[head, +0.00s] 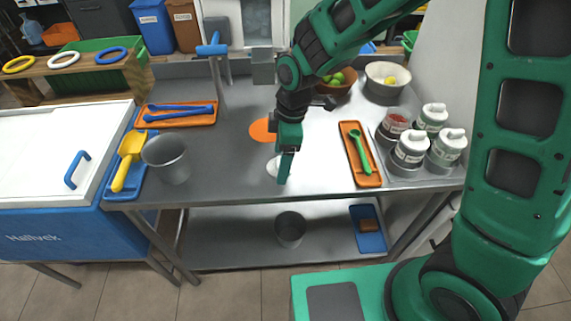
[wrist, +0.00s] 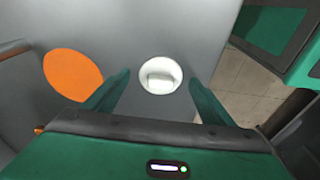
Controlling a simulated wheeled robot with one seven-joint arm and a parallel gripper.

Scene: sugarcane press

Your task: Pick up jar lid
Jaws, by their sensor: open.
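The white round jar lid (wrist: 160,75) lies on the grey metal table. In the wrist view it is ahead of and between the two green fingers of my gripper (wrist: 158,88). In the head view the lid (head: 272,166) is partly hidden behind my gripper (head: 284,168). My gripper points down at the table, with its fingers apart and nothing between them that I can see held. Whether the fingertips touch the table is hard to tell.
An orange disc (head: 262,130) lies beside the lid. An orange tray (head: 360,154) with a green spoon is to the right, then several lidded jars (head: 411,149). A metal bucket (head: 167,158) stands at the left. The table front (head: 230,185) is bare.

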